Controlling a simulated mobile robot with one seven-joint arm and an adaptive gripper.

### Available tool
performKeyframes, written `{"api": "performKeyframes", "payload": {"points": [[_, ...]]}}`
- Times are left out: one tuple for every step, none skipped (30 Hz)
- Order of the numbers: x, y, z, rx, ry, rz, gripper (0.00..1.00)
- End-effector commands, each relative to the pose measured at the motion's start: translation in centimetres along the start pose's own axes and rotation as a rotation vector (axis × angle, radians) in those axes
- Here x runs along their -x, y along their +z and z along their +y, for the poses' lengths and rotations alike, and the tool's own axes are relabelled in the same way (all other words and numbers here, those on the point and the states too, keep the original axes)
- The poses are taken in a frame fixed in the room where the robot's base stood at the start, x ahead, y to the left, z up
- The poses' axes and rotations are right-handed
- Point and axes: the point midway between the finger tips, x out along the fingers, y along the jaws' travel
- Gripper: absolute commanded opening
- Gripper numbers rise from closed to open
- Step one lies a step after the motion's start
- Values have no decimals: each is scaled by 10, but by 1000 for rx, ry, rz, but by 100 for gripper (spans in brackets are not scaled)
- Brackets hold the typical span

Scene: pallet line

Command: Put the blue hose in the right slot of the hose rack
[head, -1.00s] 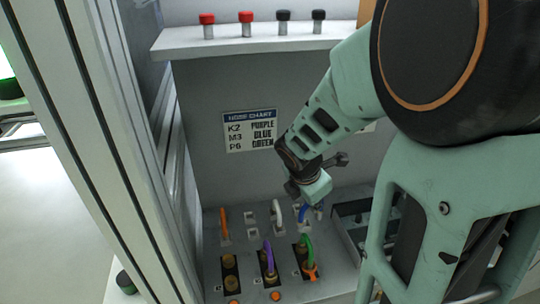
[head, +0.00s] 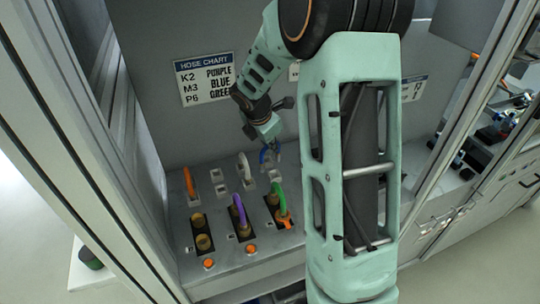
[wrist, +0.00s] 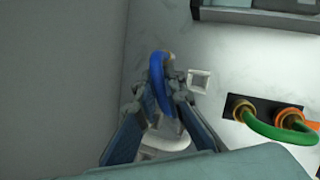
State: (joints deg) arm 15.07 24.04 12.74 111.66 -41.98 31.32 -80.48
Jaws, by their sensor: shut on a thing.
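The blue hose (wrist: 157,84) is a short bent loop between the fingers of my gripper (wrist: 158,108). In the head view my gripper (head: 267,146) is low over the back right of the hose rack, and the blue hose (head: 264,156) shows partly beneath it. The hose rack (head: 204,201) has pairs of white square sockets. One empty socket (wrist: 199,82) is beside the blue hose, at the right slot. A white hose (head: 243,167) stands in the middle slot and an orange hose (head: 190,182) at the left. I cannot tell whether the blue hose's ends are seated.
In front, a purple hose (head: 239,211) is on the middle black panel and a green hose (head: 279,198) with an orange collar on the right one. The left panel has bare brass fittings (head: 203,242). A hose chart (head: 205,79) hangs behind. A frame post stands left.

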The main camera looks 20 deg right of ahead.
Motion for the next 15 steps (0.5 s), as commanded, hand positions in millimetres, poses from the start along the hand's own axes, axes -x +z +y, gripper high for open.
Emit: {"api": "performKeyframes", "payload": {"points": [[-11,-5,-3,0,0,0,0],[-14,-6,-4,0,0,0,0],[-18,-8,-4,0,0,0,0],[-21,-9,-5,0,0,0,0],[-22,-10,-5,0,0,0,0],[-24,-10,-6,0,0,0,0],[-24,-10,-6,0,0,0,0],[-24,-10,-6,0,0,0,0],[-23,-10,-5,0,0,0,0],[-22,-10,-5,0,0,0,0],[-22,-9,-5,0,0,0,0],[-22,-9,-5,0,0,0,0],[-22,-9,-5,1,0,0,0],[-22,-9,-5,0,0,0,0],[-22,-10,-6,1,0,0,0]]}}
